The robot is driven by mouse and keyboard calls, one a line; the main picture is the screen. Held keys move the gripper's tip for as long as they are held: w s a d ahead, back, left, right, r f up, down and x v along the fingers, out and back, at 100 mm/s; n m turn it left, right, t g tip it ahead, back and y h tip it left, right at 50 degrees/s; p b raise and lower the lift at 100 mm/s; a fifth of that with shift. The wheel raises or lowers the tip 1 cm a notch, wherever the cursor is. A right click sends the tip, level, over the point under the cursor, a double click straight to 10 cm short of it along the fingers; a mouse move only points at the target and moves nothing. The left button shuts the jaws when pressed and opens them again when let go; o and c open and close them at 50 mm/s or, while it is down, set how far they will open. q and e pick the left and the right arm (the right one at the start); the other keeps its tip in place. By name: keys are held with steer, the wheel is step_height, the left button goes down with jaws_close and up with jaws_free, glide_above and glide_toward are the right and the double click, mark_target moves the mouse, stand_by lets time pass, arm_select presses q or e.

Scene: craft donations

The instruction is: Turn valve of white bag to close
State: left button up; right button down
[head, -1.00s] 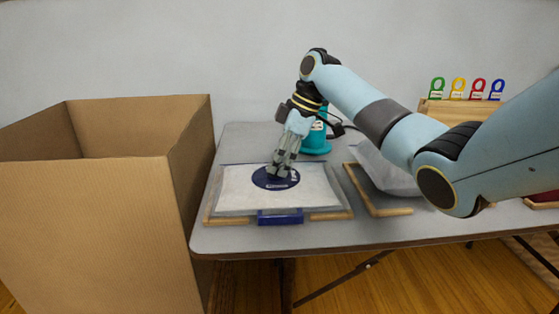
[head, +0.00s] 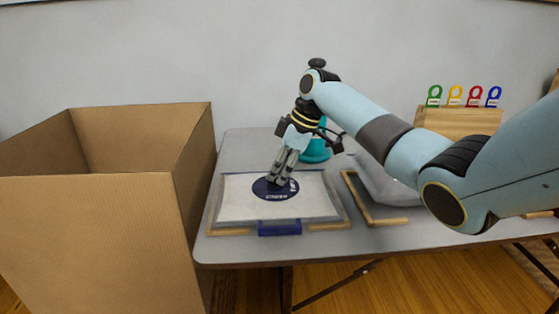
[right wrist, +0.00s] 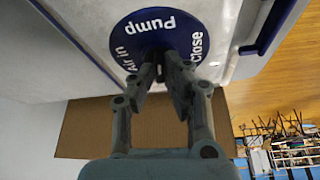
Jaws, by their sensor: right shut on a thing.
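The white bag (head: 240,204) lies flat on the table, inside a wooden corner frame. A round dark blue valve disc (head: 268,195) sits near its middle, and a blue strip (head: 279,229) runs along its front edge. My right gripper (head: 277,182) points down at the disc and is shut on the valve's knob. In the right wrist view the fingertips (right wrist: 168,68) meet at the disc (right wrist: 135,38), which bears the words "Pump", "Close" and "Air in". The fingers hide the knob itself. My left gripper is not in view.
A large open cardboard box (head: 100,240) stands left of the table (head: 235,150). A teal pump (head: 316,151) stands behind my gripper. A grey bag (head: 383,187) in another wooden frame (head: 365,207) lies to the right. Coloured tags (head: 455,95) stand on a wooden block (head: 462,118).

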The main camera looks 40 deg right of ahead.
steer(key=m+h+p, duration=0.1)
steer(key=m+p, duration=0.2)
steer(key=p, duration=0.1)
steer(key=m+t+h+p, duration=0.1)
steer(key=m+p, duration=0.2)
steer(key=p, duration=0.1)
steer(key=m+h+p, duration=0.1)
steer(key=m+p, duration=0.2)
steer(key=p, duration=0.1)
steer(key=shift+s+a+r+p, duration=0.15)
steer(key=shift+a+r+p, duration=0.15)
steer(key=shift+a, duration=0.1)
steer(key=m+p, duration=0.1)
steer(key=m+h+p, duration=0.1)
steer(key=m, duration=0.1)
steer(key=shift+a+f+m, duration=0.1)
steer(key=shift+f+m, duration=0.1)
steer(key=shift+m, duration=0.1)
steer(key=shift+f+m+h+p, duration=0.1)
steer(key=shift+m+h+p, duration=0.55)
steer(key=shift+m, duration=0.85)
steer(key=c, duration=1.4)
jaws_free()
steer(key=v, duration=1.2)
steer(key=shift+a, duration=0.2)
